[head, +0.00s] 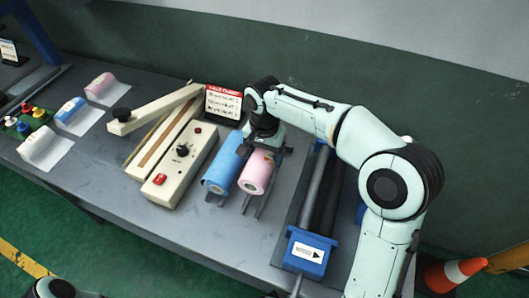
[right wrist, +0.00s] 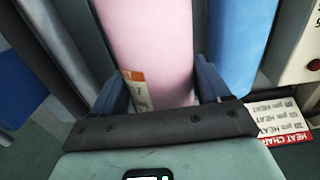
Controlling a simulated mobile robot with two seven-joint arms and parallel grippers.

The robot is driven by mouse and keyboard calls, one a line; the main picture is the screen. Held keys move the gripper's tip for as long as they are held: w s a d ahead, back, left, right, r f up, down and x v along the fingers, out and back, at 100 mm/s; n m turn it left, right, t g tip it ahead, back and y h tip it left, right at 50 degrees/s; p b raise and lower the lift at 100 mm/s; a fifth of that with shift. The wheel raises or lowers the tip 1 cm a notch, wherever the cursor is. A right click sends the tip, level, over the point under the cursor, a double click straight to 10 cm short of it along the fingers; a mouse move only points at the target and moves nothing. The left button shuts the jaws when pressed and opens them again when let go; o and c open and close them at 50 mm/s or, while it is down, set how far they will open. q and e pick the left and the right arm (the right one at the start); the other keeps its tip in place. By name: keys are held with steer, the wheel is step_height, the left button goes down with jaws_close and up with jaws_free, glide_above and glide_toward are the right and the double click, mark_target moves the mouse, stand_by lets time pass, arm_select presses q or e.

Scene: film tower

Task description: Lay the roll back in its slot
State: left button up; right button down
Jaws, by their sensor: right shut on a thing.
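A pink roll (head: 257,172) lies beside a blue roll (head: 223,168) at the middle of the grey bench, over thin metal rails (head: 250,206). My right gripper (head: 263,148) reaches down onto the far part of the pink roll. In the right wrist view, the two blue fingers (right wrist: 164,85) close on both sides of the pink roll (right wrist: 150,40), which has an orange and white label. The blue roll (right wrist: 240,40) is just beside one finger. I cannot tell whether the pink roll touches the rails. My left gripper is out of view.
A cream heat sealer (head: 180,165) with a black knob stands left of the rolls, a red and white sign (head: 222,102) behind. A blue-ended roller unit (head: 307,252) is close on the right. An orange cone (head: 455,272) stands lower right.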

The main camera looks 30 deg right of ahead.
steer(key=shift+f+b, duration=0.9)
steer(key=shift+f, duration=0.25)
step_height(320, 180, down, 3)
steer(key=b, duration=0.2)
steer(key=shift+f+b, duration=0.15)
steer(key=shift+b, duration=0.15)
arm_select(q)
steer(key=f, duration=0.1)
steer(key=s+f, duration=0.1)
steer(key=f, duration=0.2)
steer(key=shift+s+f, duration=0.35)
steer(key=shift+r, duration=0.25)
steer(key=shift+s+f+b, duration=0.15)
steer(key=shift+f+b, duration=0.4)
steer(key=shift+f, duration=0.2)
arm_select(e)
steer(key=shift+f, duration=1.15)
jaws_free()
steer(key=shift+f, duration=0.1)
arm_select(q)
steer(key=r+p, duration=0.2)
steer(key=p, duration=0.1)
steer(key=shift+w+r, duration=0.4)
arm_select(e)
step_height(320, 180, up, 14)
steer(key=shift+f, duration=0.2)
steer(key=shift+a, duration=0.1)
